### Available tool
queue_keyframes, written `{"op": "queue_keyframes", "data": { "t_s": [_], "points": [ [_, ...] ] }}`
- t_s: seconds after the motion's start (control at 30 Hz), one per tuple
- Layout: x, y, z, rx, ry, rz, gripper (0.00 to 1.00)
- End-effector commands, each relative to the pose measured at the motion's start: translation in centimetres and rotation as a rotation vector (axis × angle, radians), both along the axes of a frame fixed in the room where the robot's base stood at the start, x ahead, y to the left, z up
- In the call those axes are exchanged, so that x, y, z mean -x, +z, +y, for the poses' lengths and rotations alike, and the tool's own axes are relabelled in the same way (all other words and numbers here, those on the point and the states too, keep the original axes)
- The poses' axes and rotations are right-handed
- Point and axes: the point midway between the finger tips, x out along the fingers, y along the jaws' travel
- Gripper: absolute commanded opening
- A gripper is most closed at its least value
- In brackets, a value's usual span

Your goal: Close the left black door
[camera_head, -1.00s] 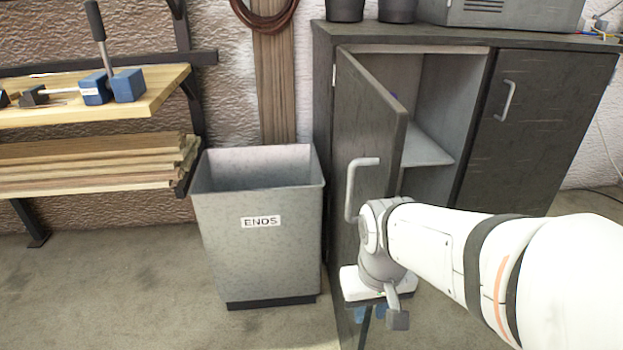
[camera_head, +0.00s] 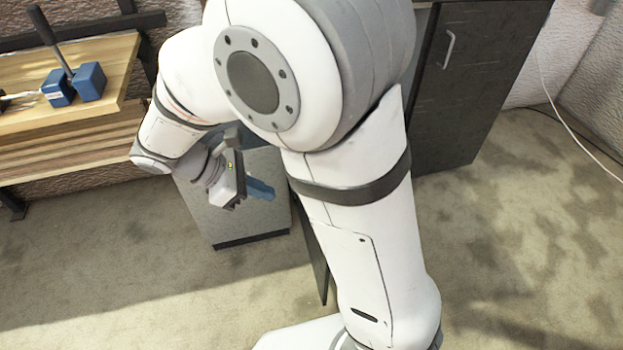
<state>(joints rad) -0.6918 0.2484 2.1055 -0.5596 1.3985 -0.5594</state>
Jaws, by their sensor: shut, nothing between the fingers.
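The left black door (camera_head: 313,252) shows only as a thin dark strip beside my arm. Its lower corner stands out into the room over the floor, so it is open. Its handle and most of its face are hidden behind my arm. My gripper (camera_head: 262,189) has blue fingers, is shut and empty, and is to the left of the door strip, in front of the grey bin. I cannot tell how far it is from the door. The right black door (camera_head: 475,85) with its pale handle is closed on the cabinet.
The grey bin (camera_head: 220,222) stands left of the door, partly behind my gripper. A wooden bench (camera_head: 115,75) with a blue clamp (camera_head: 88,82) is at the far left. Floor is open at the front left and right. A cable (camera_head: 590,150) lies at the right.

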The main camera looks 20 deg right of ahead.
Motion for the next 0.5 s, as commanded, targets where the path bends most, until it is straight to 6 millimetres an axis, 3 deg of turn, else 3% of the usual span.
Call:
{"op": "queue_keyframes", "data": {
  "t_s": [0.17, 0.5],
  "points": [
    [0.0, -0.9, -0.6, 0.012, 0.016, 0.007, 0.0],
    [0.2, -5.9, -5.5, 0.01, 0.011, 0.009, 0.0]
  ]
}}
